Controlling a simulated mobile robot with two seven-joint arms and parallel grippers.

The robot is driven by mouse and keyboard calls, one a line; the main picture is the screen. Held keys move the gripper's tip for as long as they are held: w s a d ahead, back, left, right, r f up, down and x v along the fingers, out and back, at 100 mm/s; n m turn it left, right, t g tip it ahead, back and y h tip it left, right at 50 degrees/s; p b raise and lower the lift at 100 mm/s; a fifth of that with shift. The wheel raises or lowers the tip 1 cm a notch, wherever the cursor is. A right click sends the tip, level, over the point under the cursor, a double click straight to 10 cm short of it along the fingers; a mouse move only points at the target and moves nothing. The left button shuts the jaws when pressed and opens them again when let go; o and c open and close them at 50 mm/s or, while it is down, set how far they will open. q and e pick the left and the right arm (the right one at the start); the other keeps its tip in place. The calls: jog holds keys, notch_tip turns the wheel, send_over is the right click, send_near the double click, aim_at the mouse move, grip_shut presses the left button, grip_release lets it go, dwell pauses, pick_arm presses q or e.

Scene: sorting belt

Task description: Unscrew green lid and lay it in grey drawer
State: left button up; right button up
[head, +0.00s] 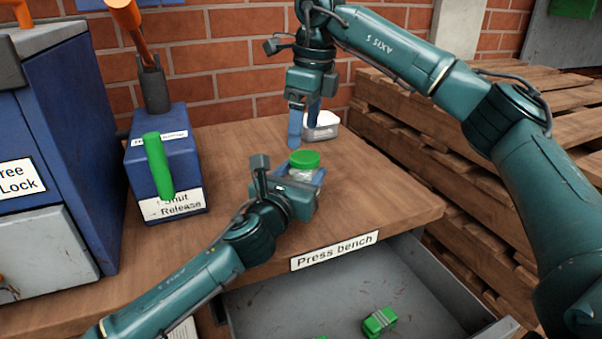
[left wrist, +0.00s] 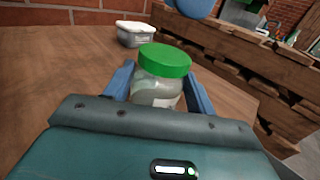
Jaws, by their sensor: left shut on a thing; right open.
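A clear jar (left wrist: 155,92) with a green lid (head: 304,158) stands upright on the wooden bench; the lid also shows in the left wrist view (left wrist: 164,60). My left gripper (head: 312,182) is shut on the jar's body, one blue finger on each side below the lid. My right gripper (head: 304,122) is open above and slightly behind the lid, its blue fingers pointing down and apart from it. The grey drawer (head: 270,300) is pulled out below the bench's front edge. A green object with grey bands (head: 380,321) lies in it.
A white tub (head: 322,126) stands behind the jar, near my right gripper. A blue press box (head: 165,160) with a green lever (head: 158,166) stands at left. Wooden pallets (head: 470,195) are stacked at right. Much of the drawer floor is bare.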

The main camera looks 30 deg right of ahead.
jog(key=m, duration=0.3)
jog(key=shift+m, duration=0.4)
jog(key=m+h, duration=0.1)
jog(key=m, duration=0.7)
jog(key=shift+m, duration=0.3)
jog(key=m, duration=0.3)
jog(key=shift+m+h, duration=0.3)
jog(key=shift+h, duration=0.1)
jog(key=shift+o, duration=0.5)
